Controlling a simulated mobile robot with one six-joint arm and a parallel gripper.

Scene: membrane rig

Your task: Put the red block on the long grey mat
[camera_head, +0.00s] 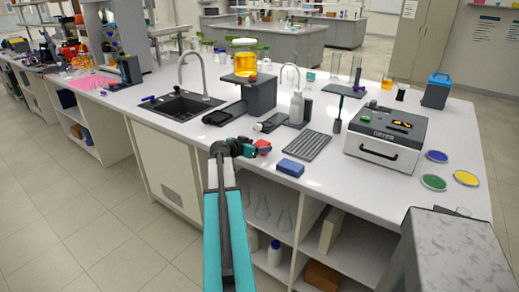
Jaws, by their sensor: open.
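The red block (264,144) is small in the head view, on the white bench near its front edge. My gripper (253,148) is at the end of my teal and grey arm, low over the bench front. It is open, with its fingers right at the red block's left side. The fingers partly cover the block, and I cannot tell whether it lies between them or touches them. The long grey mat (308,146) is ribbed and lies flat to the right of the red block. Nothing rests on it.
A blue block (290,168) lies in front of the mat. A grey boxy device (385,139) is right of the mat. The sink (180,104) is left.

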